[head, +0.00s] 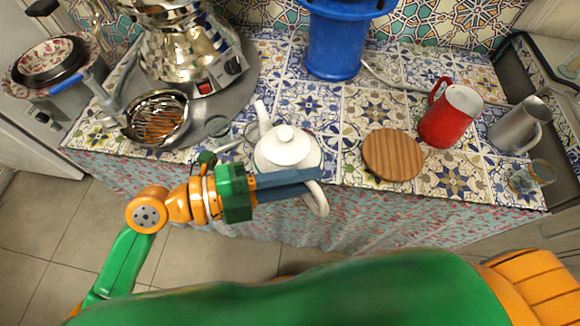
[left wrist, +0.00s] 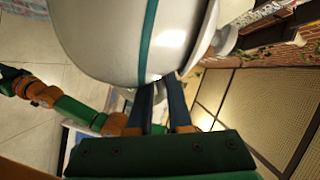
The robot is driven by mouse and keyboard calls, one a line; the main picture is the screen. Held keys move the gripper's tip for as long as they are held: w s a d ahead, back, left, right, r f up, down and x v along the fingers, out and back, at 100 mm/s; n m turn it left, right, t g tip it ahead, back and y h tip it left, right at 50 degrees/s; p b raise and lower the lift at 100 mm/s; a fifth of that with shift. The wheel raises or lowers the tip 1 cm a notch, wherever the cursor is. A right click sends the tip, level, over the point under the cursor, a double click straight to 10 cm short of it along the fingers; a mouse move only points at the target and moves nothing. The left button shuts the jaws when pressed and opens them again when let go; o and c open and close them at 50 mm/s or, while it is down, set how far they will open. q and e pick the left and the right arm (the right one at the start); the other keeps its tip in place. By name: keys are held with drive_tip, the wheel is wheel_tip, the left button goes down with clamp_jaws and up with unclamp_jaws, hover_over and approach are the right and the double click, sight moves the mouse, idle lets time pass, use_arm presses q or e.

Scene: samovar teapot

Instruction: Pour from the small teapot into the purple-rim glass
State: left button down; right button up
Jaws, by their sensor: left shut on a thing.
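A white teapot (head: 283,152) with a domed lid is at the front edge of the tiled counter in the head view. Its spout points to the back left and its handle toward me. My left gripper (head: 312,176) is shut on the handle. In the left wrist view, the teapot (left wrist: 130,40) fills the top, with a green band on its body; I cannot tell if it touches the counter. A small clear glass (head: 217,126) stands to its left, and another glass (head: 251,132) is partly hidden behind the teapot. I cannot make out a purple rim on either.
A metal samovar (head: 190,50) and bowl (head: 157,119) are at the left. A blue container (head: 334,45) stands at the back. A wooden disc (head: 392,155), red mug (head: 450,115), metal pitcher (head: 515,128) and yellowish-rimmed glass (head: 533,176) are at the right.

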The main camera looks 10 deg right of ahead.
sight(296, 160)
use_arm(q)
drive_tip(key=shift+w+f+n, duration=0.15)
drive_tip(key=shift+f+n, duration=0.2)
drive_tip(key=shift+n, duration=0.15)
drive_tip(key=shift+f, duration=0.15)
drive_tip(key=shift+w+a+r+n+h+p, duration=0.1)
drive_tip(key=shift+r+n+h+p, duration=0.15)
drive_tip(key=shift+r+n+p, duration=0.6)
drive_tip(key=shift+w+a+r+n+h+p, duration=0.1)
drive_tip(key=shift+r+h+p, duration=0.2)
drive_tip(key=shift+p, duration=1.1)
drive_tip(key=shift+w+a+r+n+p, duration=0.1)
drive_tip(key=shift+w+r+n+p, duration=0.15)
drive_tip(key=shift+r+n+p, duration=0.6)
drive_tip(key=shift+w+r+p, duration=0.25)
drive_tip(key=shift+r+p, duration=0.15)
drive_tip(key=shift+p, duration=0.95)
idle(0.8)
drive_tip(key=shift+w+r+n+h, duration=0.2)
drive_tip(key=shift+r+n+h, duration=0.1)
drive_tip(key=shift+r, duration=0.1)
idle(1.7)
